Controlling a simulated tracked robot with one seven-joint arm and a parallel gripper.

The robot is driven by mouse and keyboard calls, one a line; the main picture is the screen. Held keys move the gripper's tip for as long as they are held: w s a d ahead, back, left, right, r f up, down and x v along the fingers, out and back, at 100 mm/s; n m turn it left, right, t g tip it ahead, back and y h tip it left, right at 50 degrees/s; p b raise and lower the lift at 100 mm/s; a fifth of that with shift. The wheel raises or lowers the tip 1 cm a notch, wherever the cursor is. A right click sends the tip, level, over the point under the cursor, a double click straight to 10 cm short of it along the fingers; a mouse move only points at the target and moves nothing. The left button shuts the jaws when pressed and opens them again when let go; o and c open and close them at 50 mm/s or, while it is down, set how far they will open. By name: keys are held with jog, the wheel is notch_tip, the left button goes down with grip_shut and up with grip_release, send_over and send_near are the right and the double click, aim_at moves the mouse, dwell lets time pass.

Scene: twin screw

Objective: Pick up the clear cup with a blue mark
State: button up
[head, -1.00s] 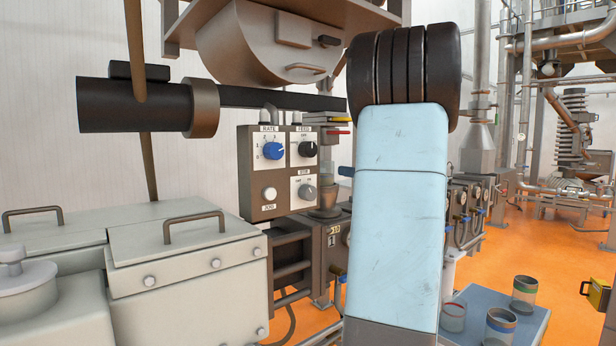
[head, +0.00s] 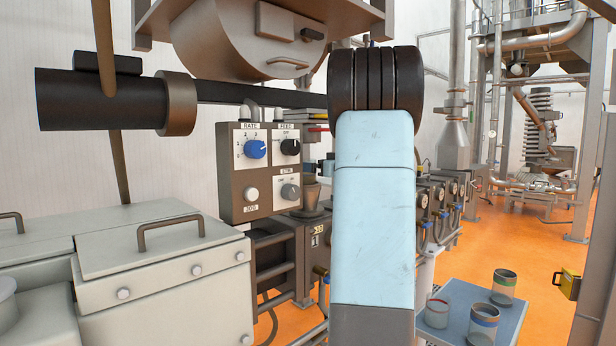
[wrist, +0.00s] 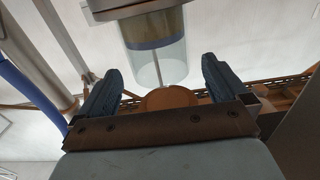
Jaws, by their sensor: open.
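The clear cup with a blue mark (head: 484,321) stands upright on a small blue-grey table at the lower right of the head view. A clear cup with a red mark (head: 437,314) is to its left, and one with a green mark (head: 504,284) is behind it to the right. My gripper (wrist: 160,72) shows in the wrist view with its two dark blue fingers spread apart and nothing between them. It is away from the cups, and none of them is recognisable in the wrist view. My raised arm hides my gripper in the head view.
The blue-grey table (head: 462,294) stands right of my arm on the orange floor. A control panel (head: 262,172) and grey machine housings (head: 165,258) fill the left. A yellow box (head: 568,282) is at the right edge. A large clear cylinder (wrist: 158,62) shows beyond my fingers.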

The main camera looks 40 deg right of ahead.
jog(key=w, duration=0.5)
jog(key=shift+a+f, duration=0.35)
jog(key=shift+f, duration=0.05)
jog(key=c, duration=1.2)
jog(key=shift+r, duration=0.15)
